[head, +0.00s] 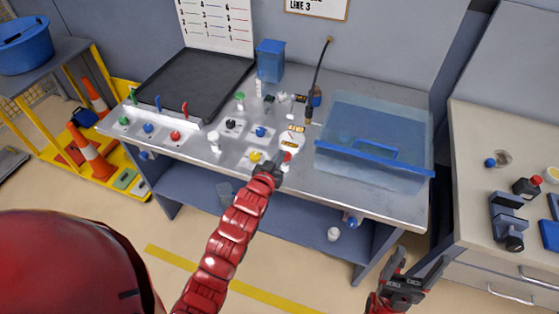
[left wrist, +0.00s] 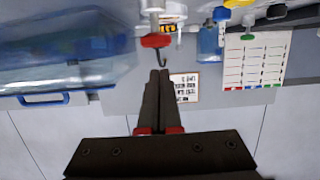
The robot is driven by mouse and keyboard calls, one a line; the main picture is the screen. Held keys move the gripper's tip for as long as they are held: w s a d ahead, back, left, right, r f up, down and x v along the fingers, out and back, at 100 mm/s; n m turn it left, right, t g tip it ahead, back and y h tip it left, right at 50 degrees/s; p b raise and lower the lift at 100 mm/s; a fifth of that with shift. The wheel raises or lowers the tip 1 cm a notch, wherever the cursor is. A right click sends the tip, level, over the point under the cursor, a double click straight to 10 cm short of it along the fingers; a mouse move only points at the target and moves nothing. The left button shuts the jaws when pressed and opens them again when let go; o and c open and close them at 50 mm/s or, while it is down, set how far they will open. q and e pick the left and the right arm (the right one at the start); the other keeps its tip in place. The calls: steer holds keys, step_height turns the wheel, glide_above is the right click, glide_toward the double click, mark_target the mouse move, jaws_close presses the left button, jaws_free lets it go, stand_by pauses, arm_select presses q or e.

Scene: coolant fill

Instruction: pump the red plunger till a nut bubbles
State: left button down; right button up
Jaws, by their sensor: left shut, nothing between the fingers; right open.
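A small red plunger (head: 287,156) is at the front of the steel bench, just left of the clear tank (head: 400,165). My left gripper (head: 275,167) is shut and empty, right beside the plunger. In the left wrist view the red plunger (left wrist: 157,41) lies just beyond the closed fingertips of the left gripper (left wrist: 157,72); I cannot tell whether they touch. The white pump body (left wrist: 154,18) shows behind it. My right gripper (head: 408,280) is open and empty, low in front of the bench. I cannot make out any nut or bubbles.
Several coloured knobs, a round gauge (head: 292,138) and an upright hose (head: 321,65) stand close to the plunger. A black tray (head: 190,85) and blue container (head: 270,60) are behind. A side counter (head: 490,130) is at right.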

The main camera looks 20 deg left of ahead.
arm_select(q)
steer(key=b+v, duration=0.2)
steer(key=v, duration=0.5)
steer(key=shift+s, duration=0.35)
steer(key=shift+d, duration=0.15)
stand_by(0.3)
